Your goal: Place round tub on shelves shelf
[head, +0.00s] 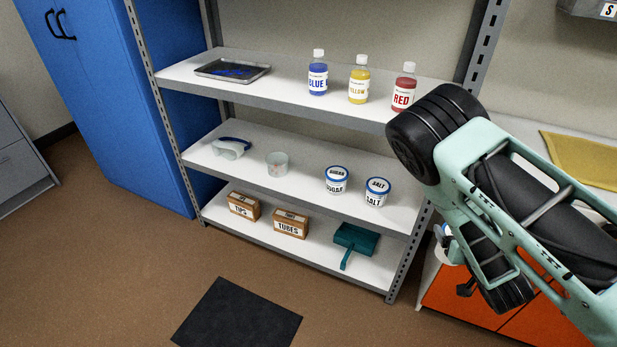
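The shelves (300,143) are a grey metal rack with three white levels. Two round white tubs with blue rims stand upright on the middle level: a sugar tub (336,181) and a salt tub (377,193). A partly hidden white-and-blue object (447,240) shows beside my arm, right of the rack. It may be another round tub; I cannot tell if it is held or standing. My arm folds down at the right. The gripper's fingers are not clearly visible; only a small black part shows low beside the arm.
The middle level also holds goggles (231,147) and a clear beaker (277,164). Blue, yellow and red bottles (403,92) and a tray (232,70) are above. Boxes (290,223) and a teal dustpan (355,240) are below. A bench with orange fronts (467,301) stands right.

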